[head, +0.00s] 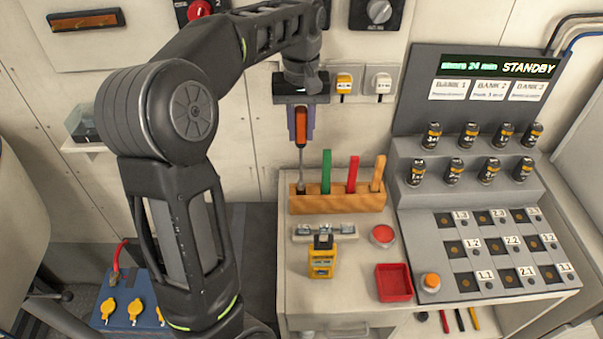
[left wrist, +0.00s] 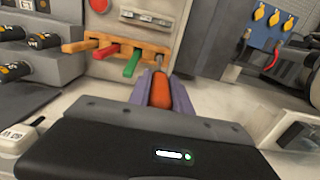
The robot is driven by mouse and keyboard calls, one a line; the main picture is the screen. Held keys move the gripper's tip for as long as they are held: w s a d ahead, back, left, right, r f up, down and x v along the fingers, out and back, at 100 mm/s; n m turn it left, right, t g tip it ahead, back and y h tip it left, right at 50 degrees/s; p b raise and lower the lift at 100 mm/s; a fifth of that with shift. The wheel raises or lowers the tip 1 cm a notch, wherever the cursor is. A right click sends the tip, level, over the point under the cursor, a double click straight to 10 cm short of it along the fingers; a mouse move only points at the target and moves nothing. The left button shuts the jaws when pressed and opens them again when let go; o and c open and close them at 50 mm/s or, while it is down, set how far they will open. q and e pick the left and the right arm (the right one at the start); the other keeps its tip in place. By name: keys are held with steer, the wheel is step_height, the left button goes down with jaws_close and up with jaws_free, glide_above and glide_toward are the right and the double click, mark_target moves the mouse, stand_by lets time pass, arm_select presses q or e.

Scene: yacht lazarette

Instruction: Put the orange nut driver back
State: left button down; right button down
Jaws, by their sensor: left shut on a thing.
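The orange nut driver (head: 301,128) is upright in my left gripper (head: 301,135), which is shut on its handle. Its thin shaft points down to the left end of the wooden rack (head: 335,204). The shaft tip is at or just above the rack's leftmost place; I cannot tell whether it is inside the hole. In the left wrist view the orange handle (left wrist: 161,90) sits between the purple fingers (left wrist: 163,95), with the rack (left wrist: 100,38) beyond. Green (head: 326,170), red (head: 352,173) and light orange (head: 378,172) handles stand in the rack's other places. My right gripper is not in view.
A yellow meter (head: 322,258), a red button (head: 382,236) and a red tray (head: 394,283) are on the bench in front of the rack. A grey console (head: 470,190) with several black cylinders stands at right. A blue box (head: 130,300) with yellow knobs is at lower left.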

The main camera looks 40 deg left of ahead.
mark_target(301, 143)
arm_select(q)
steer(key=shift+f+p, duration=0.3)
steer(key=shift+f, duration=2.05)
steer(key=shift+f+p, duration=0.45)
steer(key=shift+f, duration=1.45)
steer(key=c, duration=1.2)
jaws_free()
steer(key=shift+r, duration=0.1)
steer(key=shift+r+b, duration=0.8)
steer(key=shift+r, duration=2.9)
